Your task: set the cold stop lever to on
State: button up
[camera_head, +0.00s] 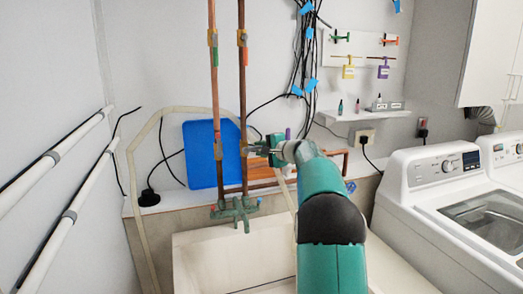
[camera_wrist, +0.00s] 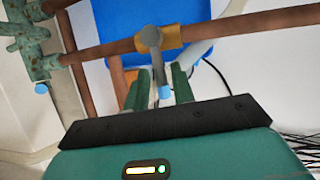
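The cold stop lever (camera_wrist: 157,66) is a grey handle with a blue tip. It is on a brass valve body (camera_wrist: 174,37) on a copper pipe (camera_wrist: 240,27) and sticks out across the pipe towards my gripper. My gripper (camera_wrist: 161,82) has its two green fingers on either side of the lever, with gaps showing between them and it. The fingers look open around the lever and not closed on it. In the head view, my gripper (camera_head: 268,149) is beside the right vertical pipe (camera_head: 243,105), and my arm partly hides this area.
A green-patinated tap (camera_head: 236,209) is at the pipes' foot, above a pale sink (camera_head: 215,255). A blue board (camera_head: 203,150) leans behind the pipes. Two more valves are higher on the pipes. A washing machine (camera_head: 430,195) stands at right.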

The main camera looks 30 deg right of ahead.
grip_shut()
